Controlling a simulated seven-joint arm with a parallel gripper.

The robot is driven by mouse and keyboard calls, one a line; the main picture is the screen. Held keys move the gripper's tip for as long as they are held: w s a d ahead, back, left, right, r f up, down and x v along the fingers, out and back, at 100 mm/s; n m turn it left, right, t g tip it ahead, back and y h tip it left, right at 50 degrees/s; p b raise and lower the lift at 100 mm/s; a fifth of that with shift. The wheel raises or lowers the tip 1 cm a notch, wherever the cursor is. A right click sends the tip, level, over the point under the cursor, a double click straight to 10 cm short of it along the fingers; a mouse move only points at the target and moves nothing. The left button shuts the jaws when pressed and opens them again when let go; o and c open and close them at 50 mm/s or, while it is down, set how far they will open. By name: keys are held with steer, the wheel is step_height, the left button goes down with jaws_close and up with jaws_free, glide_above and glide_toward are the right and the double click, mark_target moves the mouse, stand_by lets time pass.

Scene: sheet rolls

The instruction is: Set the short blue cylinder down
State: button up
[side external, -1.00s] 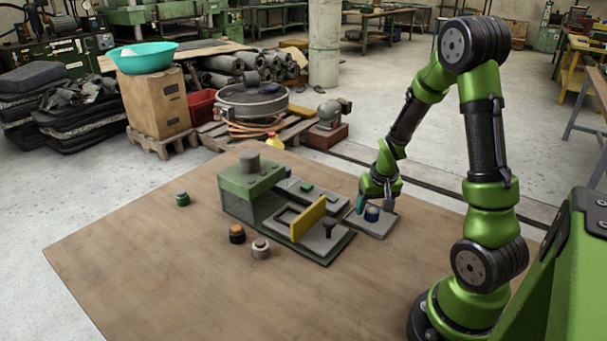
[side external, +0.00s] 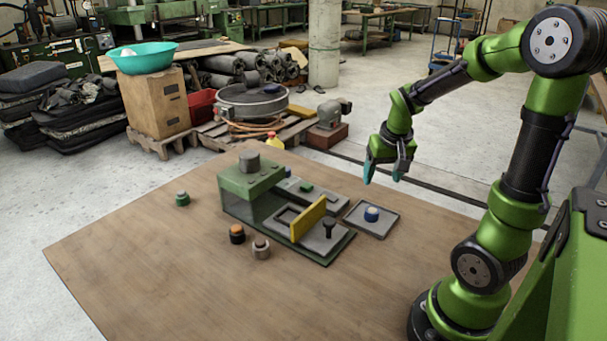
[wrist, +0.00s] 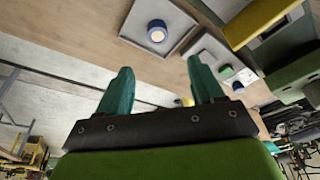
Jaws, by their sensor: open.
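The short blue cylinder (side external: 371,214) stands upright on a flat grey tray (side external: 353,219) at the right of the machine, with a pale top. In the wrist view the blue cylinder (wrist: 157,33) sits on the tray (wrist: 187,20), apart from my fingers. My gripper (side external: 383,178) is raised above and behind the tray, open and empty. Its two teal fingertips (wrist: 162,84) are spread wide in the wrist view with nothing between them.
A green machine (side external: 240,190) with a yellow plate (side external: 308,218) and a black knob stands left of the tray. A green-banded cylinder (side external: 182,199), an orange-topped one (side external: 237,234) and a grey one (side external: 261,248) stand on the wooden table. The table's front left is clear.

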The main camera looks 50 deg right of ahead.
steer(key=s+a+r+n+t+y, duration=0.1)
steer(key=a+r, duration=0.4)
steer(key=a, duration=0.6)
steer(key=s+a+r+n+t+y, duration=0.1)
steer(key=a+r+n+t+y, duration=0.2)
steer(key=a, duration=0.9)
step_height(320, 180, up, 2)
steer(key=shift+s+r+n+t, duration=0.1)
steer(key=shift+s+n+t, duration=0.2)
steer(key=shift+n+t, duration=0.15)
